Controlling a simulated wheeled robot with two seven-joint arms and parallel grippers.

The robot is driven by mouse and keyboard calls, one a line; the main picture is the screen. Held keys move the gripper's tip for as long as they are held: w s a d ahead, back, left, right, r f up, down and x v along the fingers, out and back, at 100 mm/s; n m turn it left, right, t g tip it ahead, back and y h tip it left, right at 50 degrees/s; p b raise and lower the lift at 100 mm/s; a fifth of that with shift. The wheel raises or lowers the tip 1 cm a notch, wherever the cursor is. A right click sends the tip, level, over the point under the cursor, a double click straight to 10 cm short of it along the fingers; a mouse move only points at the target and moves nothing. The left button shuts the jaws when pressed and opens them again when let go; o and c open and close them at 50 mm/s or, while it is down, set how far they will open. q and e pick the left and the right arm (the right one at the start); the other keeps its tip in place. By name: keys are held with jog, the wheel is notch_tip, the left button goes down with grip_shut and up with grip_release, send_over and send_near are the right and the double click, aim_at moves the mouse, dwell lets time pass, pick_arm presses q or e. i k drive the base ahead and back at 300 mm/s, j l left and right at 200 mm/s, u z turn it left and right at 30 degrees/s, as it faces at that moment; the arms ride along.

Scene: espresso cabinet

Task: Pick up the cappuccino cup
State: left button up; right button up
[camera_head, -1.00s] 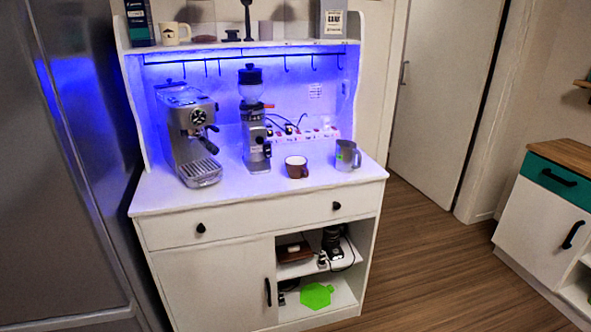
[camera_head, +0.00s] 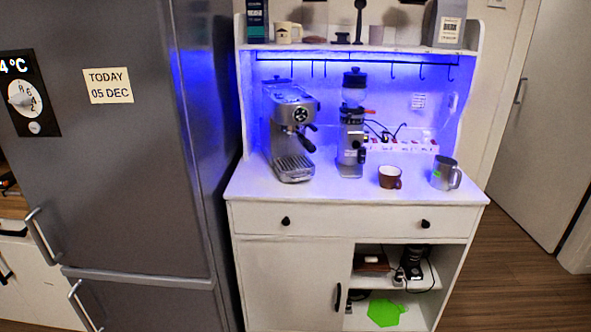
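A small brown cup (camera_head: 389,177) with a pale inside stands upright on the white cabinet top (camera_head: 260,188), toward its right side. Its handle points right. It is the only cup on the counter surface. A metal milk pitcher (camera_head: 443,173) with a small green mark stands just right of it, apart from it. Neither of my grippers is in view.
An espresso machine (camera_head: 291,132) and a coffee grinder (camera_head: 352,128) stand left of the cup. A power strip (camera_head: 402,145) lies behind it. The upper shelf (camera_head: 345,48) holds a mug (camera_head: 288,32) and other items. A grey fridge (camera_head: 110,170) stands at left. The counter's front strip is clear.

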aim_at(391, 181)
jog(key=i+l+u, duration=0.25)
jog(key=i, duration=0.3)
jog(key=i+l+u, duration=0.25)
jog(key=i+l, duration=0.3)
